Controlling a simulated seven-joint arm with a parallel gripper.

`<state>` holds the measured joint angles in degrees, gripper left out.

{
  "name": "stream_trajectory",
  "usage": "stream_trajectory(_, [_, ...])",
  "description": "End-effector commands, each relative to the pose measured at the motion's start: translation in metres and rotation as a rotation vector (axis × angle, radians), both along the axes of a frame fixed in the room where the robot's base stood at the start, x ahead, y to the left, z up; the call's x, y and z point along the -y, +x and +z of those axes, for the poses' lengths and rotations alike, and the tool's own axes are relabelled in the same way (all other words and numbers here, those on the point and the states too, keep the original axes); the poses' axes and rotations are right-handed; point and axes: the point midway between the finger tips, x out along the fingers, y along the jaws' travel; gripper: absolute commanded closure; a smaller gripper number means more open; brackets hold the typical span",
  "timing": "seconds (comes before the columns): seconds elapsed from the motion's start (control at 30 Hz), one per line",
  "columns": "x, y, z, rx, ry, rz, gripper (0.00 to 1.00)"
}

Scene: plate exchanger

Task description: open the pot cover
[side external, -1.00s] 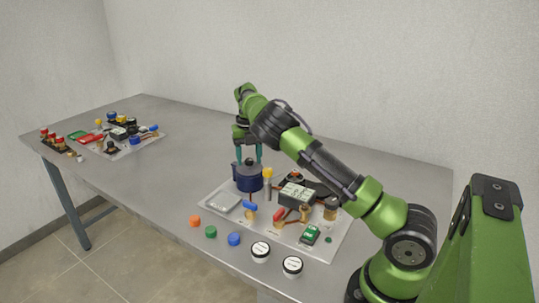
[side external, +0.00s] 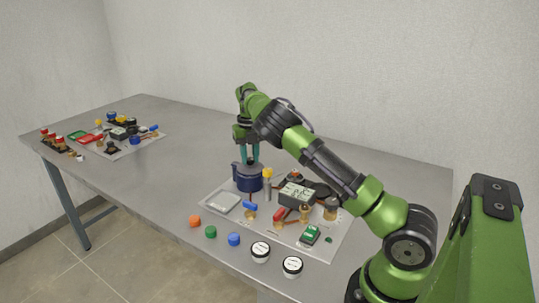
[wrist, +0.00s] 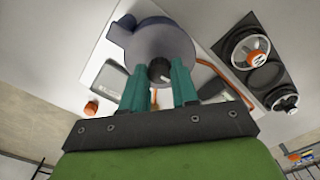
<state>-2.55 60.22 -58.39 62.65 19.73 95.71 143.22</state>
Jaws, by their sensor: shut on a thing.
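The dark blue pot (side external: 247,182) stands upright at the left back corner of the light board, with its cover on top. In the wrist view the pot (wrist: 160,40) is just past my fingertips, with a short spout-like part at its upper left. A dark round knob (wrist: 160,71) on the cover sits between the fingers. My gripper (side external: 249,161) points down over the pot with its teal fingers shut on this knob. It also shows in the wrist view (wrist: 159,80). The pot's inside is hidden.
The board (side external: 215,201) holds several fittings, including a yellow-topped post (side external: 267,173) close right of the pot and a blue-handled valve (side external: 250,206) in front. Loose orange (side external: 194,221), green (side external: 210,232) and blue (side external: 234,239) caps lie before it. The table's left middle is clear.

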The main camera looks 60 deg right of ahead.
Motion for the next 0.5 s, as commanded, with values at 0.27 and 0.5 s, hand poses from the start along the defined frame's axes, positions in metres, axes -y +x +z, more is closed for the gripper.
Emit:
stream_trajectory(0.27, [0.014,0.003,0.001,0.003,-0.001,0.217,1.00])
stream_trajectory(0.5, [0.026,0.008,0.001,0.004,-0.002,0.446,1.00])
